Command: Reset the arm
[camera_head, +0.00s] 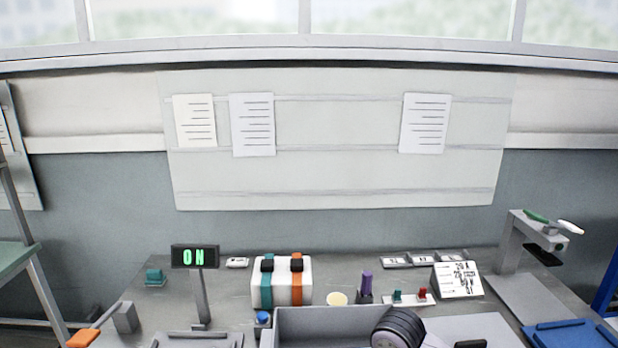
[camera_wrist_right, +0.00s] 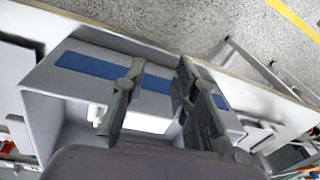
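My right gripper (camera_wrist_right: 162,66) shows in the right wrist view. Its two dark fingers are apart with nothing held between them. They are in front of a grey open box (camera_wrist_right: 90,88) with a blue strip along its side; I cannot tell the distance. In the head view a grey bin (camera_head: 325,318) stands at the bottom middle. A dark ribbed round part (camera_head: 398,328) overlaps its right end; I cannot tell whether it is part of my right arm. My left gripper is not in view.
A lit "ON" sign (camera_head: 195,257) stands on the grey bench. A white breaker box (camera_head: 283,282) with teal and orange stripes and black switches is right of it. Small green and red switches (camera_head: 410,298), a printed card (camera_head: 458,280) and a grey stand (camera_head: 512,245) are further right.

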